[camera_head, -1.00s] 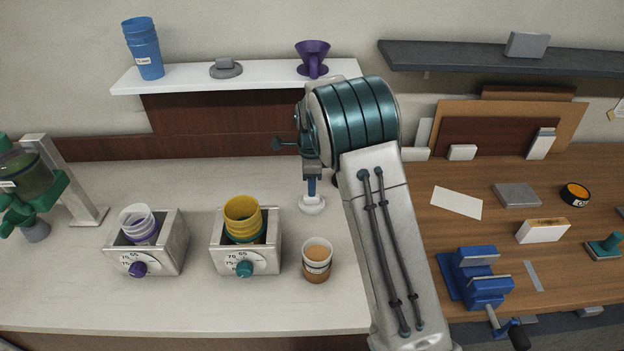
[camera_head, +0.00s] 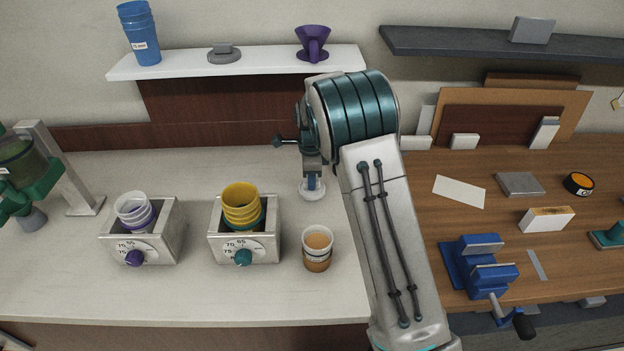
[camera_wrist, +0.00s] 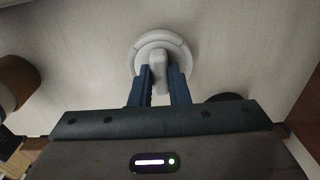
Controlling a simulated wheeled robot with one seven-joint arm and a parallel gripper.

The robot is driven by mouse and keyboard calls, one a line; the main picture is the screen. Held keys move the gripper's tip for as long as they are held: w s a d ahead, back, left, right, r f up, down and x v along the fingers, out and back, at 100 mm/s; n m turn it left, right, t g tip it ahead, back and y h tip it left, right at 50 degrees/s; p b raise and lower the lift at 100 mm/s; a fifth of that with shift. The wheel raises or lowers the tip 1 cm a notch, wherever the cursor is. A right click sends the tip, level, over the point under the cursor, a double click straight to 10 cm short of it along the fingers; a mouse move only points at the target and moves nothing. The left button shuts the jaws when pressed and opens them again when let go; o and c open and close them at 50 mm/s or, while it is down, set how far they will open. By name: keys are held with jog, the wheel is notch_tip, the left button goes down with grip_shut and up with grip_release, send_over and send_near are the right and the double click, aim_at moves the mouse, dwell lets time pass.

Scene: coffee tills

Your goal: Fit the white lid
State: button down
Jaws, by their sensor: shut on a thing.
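The white lid (camera_head: 312,189) is a round disc with a raised grip on top. In the wrist view the lid (camera_wrist: 178,45) lies at the fingertips, and my gripper (camera_wrist: 160,74) is shut on its raised grip. In the head view my gripper (camera_head: 312,180) points down at the lid, over the pale counter behind the cup. I cannot tell whether the lid touches the counter.
Two metal boxes with dials stand to the left, one holding white and purple cups (camera_head: 135,209), the other yellow cups (camera_head: 241,203). A wooden bench (camera_head: 420,245) with a blue vise (camera_head: 480,265) is at the right.

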jog(key=shift+r+p, duration=1.35)
jog(key=shift+r, duration=1)
notch_tip(320, 180, up, 5)
jog(key=p, duration=0.3)
jog(key=shift+f, duration=0.1)
